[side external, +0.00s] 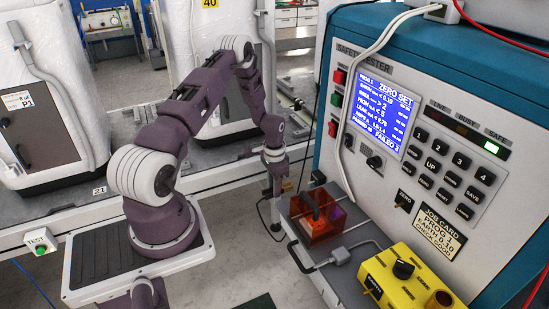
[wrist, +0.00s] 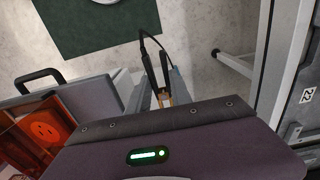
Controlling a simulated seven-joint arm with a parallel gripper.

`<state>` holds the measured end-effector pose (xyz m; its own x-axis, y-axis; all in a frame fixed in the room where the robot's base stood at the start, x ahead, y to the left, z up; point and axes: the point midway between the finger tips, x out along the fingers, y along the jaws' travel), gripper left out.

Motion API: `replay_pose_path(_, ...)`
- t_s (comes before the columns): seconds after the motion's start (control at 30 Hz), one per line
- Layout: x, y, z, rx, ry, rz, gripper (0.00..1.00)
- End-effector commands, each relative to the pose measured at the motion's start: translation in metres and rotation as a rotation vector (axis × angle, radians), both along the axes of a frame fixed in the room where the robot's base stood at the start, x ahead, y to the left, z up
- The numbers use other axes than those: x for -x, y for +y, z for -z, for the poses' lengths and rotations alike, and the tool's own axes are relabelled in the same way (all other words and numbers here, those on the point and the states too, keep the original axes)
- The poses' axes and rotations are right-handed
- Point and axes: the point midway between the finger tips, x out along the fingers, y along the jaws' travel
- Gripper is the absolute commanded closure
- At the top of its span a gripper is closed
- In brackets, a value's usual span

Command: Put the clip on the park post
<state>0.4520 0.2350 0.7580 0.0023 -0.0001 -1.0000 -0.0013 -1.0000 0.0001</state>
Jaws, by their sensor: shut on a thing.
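My gripper (wrist: 163,98) is at the centre of the wrist view, below the cable, and is shut on the dark clip (wrist: 151,72). The clip's dark arms point up in that picture, and a thin black cable runs from its top. In the side external view my gripper (side external: 273,180) hangs at the end of the arm, left of the orange socket box and apart from it. The clip is too small there to make out clearly. I cannot pick out the park post with certainty. A brown round stub (side external: 439,300) stands on the yellow box (side external: 405,278) at the lower right.
The orange socket box (side external: 316,216) sits on a grey shelf with a black handle (side external: 299,257); its socket also shows in the wrist view (wrist: 45,128). The blue tester (side external: 470,75) rises on the right. Cables cross its front. Floor is open below my gripper, with a dark green mat (wrist: 90,25).

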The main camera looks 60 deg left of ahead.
Motion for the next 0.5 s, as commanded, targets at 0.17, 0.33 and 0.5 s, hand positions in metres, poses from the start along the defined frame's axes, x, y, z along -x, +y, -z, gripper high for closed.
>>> replay_pose_path(0.17, -0.004, 0.000, 0.020, -0.001, -0.002, 0.000, 1.00)
replay_pose_path(0.33, -0.021, 0.001, 0.020, -0.003, -0.002, 0.001, 1.00)
replay_pose_path(0.5, -0.040, 0.000, 0.020, -0.002, -0.001, 0.001, 1.00)
